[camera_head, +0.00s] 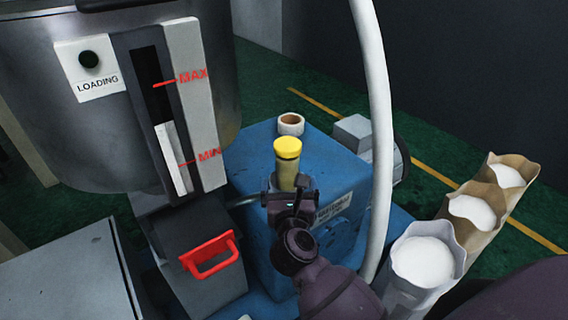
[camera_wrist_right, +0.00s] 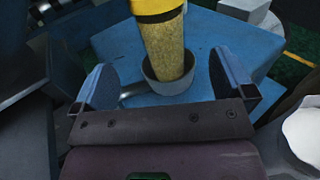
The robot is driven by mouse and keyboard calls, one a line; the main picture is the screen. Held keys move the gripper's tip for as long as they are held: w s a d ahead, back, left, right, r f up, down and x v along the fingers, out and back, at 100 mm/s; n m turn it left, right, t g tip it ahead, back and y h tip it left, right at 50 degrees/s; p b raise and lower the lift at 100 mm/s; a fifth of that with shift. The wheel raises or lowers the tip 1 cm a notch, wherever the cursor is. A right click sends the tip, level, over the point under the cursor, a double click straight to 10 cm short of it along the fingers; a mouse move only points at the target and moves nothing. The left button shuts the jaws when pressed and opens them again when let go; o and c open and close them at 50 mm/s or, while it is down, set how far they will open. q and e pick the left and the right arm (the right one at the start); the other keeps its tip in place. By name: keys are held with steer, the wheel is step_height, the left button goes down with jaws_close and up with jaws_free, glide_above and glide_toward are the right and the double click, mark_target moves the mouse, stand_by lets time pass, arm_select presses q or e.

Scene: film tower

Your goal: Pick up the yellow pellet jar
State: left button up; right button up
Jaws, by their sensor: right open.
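The yellow pellet jar (camera_head: 288,165) stands upright on the blue machine (camera_head: 335,180), with a yellow cap and tan pellets showing through its side. In the right wrist view the jar (camera_wrist_right: 165,45) has its lower end in a grey round holder (camera_wrist_right: 168,75), and its top is cut off by the frame edge. My right gripper (camera_head: 290,195) is in front of the jar, partly hiding its lower part. In the right wrist view the open fingers (camera_wrist_right: 160,88) are to either side of the jar's base, with gaps on both sides. My left gripper is not in view.
A tape roll (camera_head: 291,124) lies on the blue machine behind the jar. A steel hopper (camera_head: 50,120) with a MIN/MAX gauge stands left, above a red handle (camera_head: 210,257). A white hose (camera_head: 381,130) rises right of the jar. Several sacks of white pellets (camera_head: 425,258) stand at right.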

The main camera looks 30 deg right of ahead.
mark_target(287, 167)
steer(key=x, duration=0.5)
steer(key=shift+w, duration=0.1)
steer(key=shift+r+x, duration=0.15)
steer(key=shift+x, duration=1.15)
steer(key=shift+r+x, duration=0.1)
steer(key=shift+x, duration=1.2)
steer(key=shift+d, duration=0.1)
steer(key=c, duration=1.1)
